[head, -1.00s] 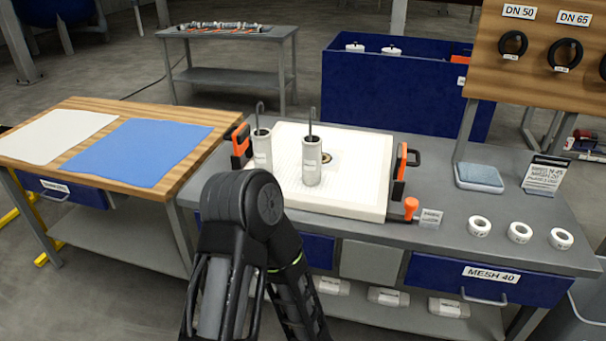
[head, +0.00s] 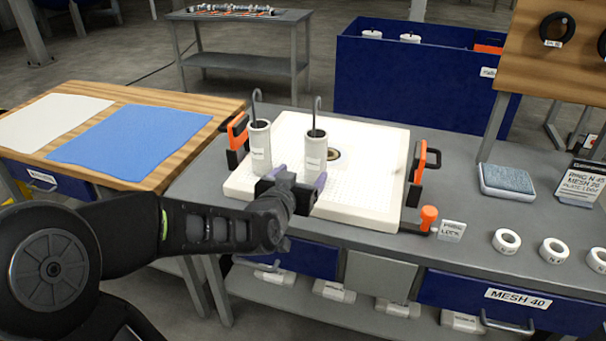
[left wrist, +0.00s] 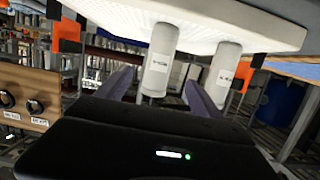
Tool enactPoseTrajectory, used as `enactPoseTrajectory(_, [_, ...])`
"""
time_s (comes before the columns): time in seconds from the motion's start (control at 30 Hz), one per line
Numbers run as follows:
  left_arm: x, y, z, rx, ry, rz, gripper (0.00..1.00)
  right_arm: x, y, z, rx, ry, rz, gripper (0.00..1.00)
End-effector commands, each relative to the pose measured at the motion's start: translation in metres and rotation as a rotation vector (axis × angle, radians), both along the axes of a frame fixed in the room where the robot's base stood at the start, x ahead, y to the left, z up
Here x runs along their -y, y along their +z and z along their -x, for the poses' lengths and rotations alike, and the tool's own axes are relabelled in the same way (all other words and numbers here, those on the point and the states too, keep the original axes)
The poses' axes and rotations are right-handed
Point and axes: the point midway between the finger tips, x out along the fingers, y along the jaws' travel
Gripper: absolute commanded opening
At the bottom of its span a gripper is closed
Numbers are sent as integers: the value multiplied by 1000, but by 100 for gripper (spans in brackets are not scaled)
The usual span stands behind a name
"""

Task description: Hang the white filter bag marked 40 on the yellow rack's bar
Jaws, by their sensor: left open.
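Two white filter bags with grey hooks stand upright on a white perforated plate (head: 385,180) in the head view, a left bag (head: 261,155) and a right bag (head: 316,148). Their small labels are too blurred to read for certain. My left gripper (head: 293,187) is open and empty in front of them, low, with its fingers pointing at the bags. In the left wrist view, which is upside down, one bag (left wrist: 160,60) lies in line with the gap between the fingers (left wrist: 158,85); the other bag (left wrist: 223,72) is off to the right. The rack's bar is not visible. My right gripper is not in view.
Orange-handled clamps (head: 420,172) flank the plate. White rolls (head: 506,241) and a small sign (head: 452,230) lie to its right. A wooden table (head: 195,110) with a blue cloth (head: 130,145) stands at left. A blue bin (head: 425,85) stands behind.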

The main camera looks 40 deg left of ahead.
Motion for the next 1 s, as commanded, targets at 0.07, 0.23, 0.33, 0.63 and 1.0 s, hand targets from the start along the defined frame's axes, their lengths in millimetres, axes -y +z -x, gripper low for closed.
enactPoseTrajectory(0.07, [0, 0, 0, -1, -1, 1, 76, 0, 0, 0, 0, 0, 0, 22])
enactPoseTrajectory(0.23, [0, -1, -1, -2, -1, 1, 76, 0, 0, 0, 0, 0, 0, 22])
enactPoseTrajectory(0.33, [-1, -2, -4, -2, -2, 1, 76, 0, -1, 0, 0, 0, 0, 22])
enactPoseTrajectory(0.63, [-9, -9, -28, -3, -2, 1, 76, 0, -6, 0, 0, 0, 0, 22])
enactPoseTrajectory(1.0, [-24, -23, -72, -2, -2, 2, 76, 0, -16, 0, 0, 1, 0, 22])
